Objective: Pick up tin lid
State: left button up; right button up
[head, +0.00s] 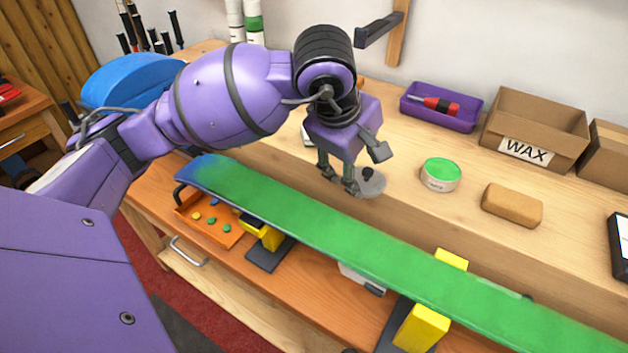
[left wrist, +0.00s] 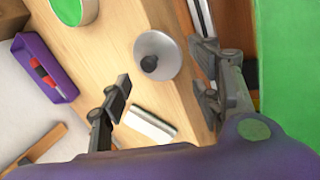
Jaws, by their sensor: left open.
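The tin lid is a round grey disc with a black knob (head: 372,184), lying flat on the wooden bench. It also shows in the left wrist view (left wrist: 158,55), beyond the fingertips and roughly between their lines. My left gripper (head: 364,170) is open and empty, pointing down just above and beside the lid. Its fingers (left wrist: 163,95) stand apart on either side in the left wrist view, with no visible contact with the lid. In the head view the gripper partly hides the lid's left side. My right gripper is not in view.
A tin of green wax (head: 440,174) and a tan block (head: 512,205) stand right of the lid. Behind are a purple tray (head: 440,108) and a WAX box (head: 533,130). A long green board (head: 330,235) on yellow supports runs along the front.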

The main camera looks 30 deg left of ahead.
aim_at(365, 175)
pick_arm(q)
jog(key=x, duration=0.3)
jog(key=shift+w+d+f, duration=0.2)
jog(key=shift+w, duration=0.15)
jog(key=shift+w+f, duration=0.25)
jog(key=shift+f, duration=0.15)
jog(key=c, duration=0.9)
jog(key=shift+o, duration=0.2)
